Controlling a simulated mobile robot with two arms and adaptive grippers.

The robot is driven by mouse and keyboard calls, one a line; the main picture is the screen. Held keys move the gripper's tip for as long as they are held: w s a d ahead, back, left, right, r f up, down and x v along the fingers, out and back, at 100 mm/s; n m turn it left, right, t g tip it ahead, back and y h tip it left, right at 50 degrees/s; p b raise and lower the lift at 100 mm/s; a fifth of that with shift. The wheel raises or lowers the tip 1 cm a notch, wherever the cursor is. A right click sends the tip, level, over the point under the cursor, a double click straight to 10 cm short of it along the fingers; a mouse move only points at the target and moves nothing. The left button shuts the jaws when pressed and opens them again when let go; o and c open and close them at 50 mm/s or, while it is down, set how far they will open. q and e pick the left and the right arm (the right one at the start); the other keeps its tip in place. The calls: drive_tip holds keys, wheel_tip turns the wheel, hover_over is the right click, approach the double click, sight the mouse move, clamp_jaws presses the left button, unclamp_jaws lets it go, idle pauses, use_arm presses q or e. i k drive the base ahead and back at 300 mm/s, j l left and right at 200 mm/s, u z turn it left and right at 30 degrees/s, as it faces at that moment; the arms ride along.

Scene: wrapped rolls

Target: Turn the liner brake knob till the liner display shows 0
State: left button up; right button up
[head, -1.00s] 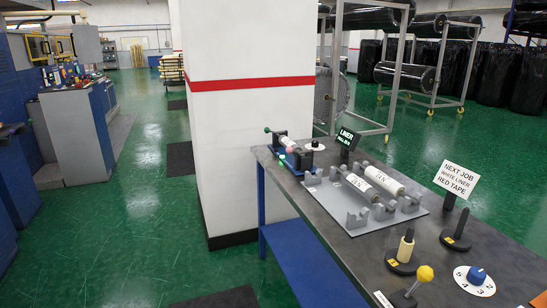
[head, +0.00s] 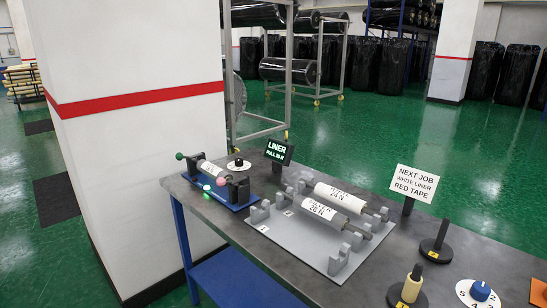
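The liner display (head: 279,151) is a small black sign with glowing green text, "LINER" above a pull value in N too small to read surely. A black knob on a round white dial (head: 238,163) sits just left of it, behind the blue roll stand (head: 235,200). A second dial with a blue knob (head: 481,290) and printed numbers lies at the front right, partly cut off by the bottom edge. I cannot tell from any label which knob is the liner brake. Neither of my grippers is in view.
The blue stand holds a white roll (head: 212,170). Two labelled rolls (head: 338,197) rest on a grey cradle plate (head: 275,228). A "NEXT JOB" sign (head: 415,183) and black-based posts (head: 436,245) stand at right. A white pillar (head: 150,130) rises left of the table.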

sight(238, 162)
drive_tip(key=z, duration=0.45)
drive_tip(key=i+j+z, duration=0.15)
drive_tip(key=j, duration=0.15)
drive_tip(key=i+j+z, duration=0.15)
drive_tip(key=j, duration=0.2)
drive_tip(key=i+j+z, duration=0.15)
drive_tip(key=j, duration=0.2)
drive_tip(key=i+j+z, duration=0.15)
drive_tip(key=j, duration=0.25)
drive_tip(key=j+z, duration=0.15)
drive_tip(key=j, duration=0.2)
drive_tip(key=i, duration=0.05)
